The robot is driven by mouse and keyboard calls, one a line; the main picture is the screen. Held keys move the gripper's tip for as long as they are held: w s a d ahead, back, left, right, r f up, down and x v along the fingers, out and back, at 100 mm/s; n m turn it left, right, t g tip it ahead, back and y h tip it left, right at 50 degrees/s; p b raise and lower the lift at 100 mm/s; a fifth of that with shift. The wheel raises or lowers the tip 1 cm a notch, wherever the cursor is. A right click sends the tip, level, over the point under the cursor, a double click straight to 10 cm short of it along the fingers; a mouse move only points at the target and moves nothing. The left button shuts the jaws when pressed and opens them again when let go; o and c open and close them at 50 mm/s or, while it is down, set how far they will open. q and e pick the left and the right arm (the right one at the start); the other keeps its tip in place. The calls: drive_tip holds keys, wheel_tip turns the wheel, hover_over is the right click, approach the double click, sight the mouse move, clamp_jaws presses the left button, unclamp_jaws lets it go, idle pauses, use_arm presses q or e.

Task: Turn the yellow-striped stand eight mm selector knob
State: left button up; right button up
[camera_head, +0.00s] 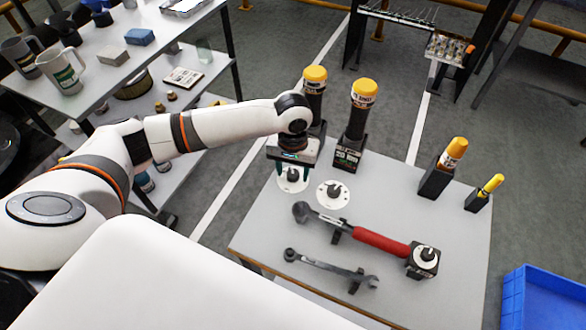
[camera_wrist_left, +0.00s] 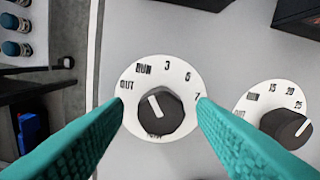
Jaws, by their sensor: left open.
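A white dial (camera_head: 292,183) with a black selector knob lies on the grey table under my left gripper (camera_head: 293,174). In the left wrist view the knob (camera_wrist_left: 160,112) shows between the two teal fingers of my left gripper (camera_wrist_left: 161,104). The fingers are open, one on each side, with gaps to the knob; I cannot tell their height above it. The dial reads OUT, RUN, 3, 5, 7, and the knob's white line points up-left. I cannot make out a yellow stripe or an eight mm mark. My right gripper is not in view.
A second dial (camera_head: 333,194) sits close on the right. A red-handled wrench (camera_head: 375,239), a spanner (camera_head: 330,267) and a black box with a knob (camera_head: 423,262) are nearer. Yellow-capped tools (camera_head: 363,95) stand upright behind the dials. A blue crate (camera_head: 545,297) is at lower right.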

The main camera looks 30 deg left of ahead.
use_arm(q)
drive_tip(key=shift+f, duration=0.1)
drive_tip(key=c, duration=1)
drive_tip(key=shift+r+m+p, duration=0.2)
drive_tip(key=shift+m+p, duration=0.1)
drive_tip(key=shift+p, duration=0.4)
drive_tip(key=m+p, duration=0.5)
drive_tip(key=p, duration=0.2)
drive_tip(key=shift+r+m, duration=0.15)
drive_tip(key=shift+m, duration=0.15)
drive_tip(key=m+p, duration=0.2)
drive_tip(key=m, duration=0.1)
drive_tip(key=shift+w+f+m+p, duration=0.15)
drive_tip(key=shift+m+p, duration=0.45)
drive_tip(key=shift+m, duration=0.5)
drive_tip(key=shift+s+f+m+p, duration=0.1)
drive_tip(key=shift+m+p, duration=0.45)
drive_tip(key=shift+m, duration=0.55)
drive_tip(key=o, duration=1)
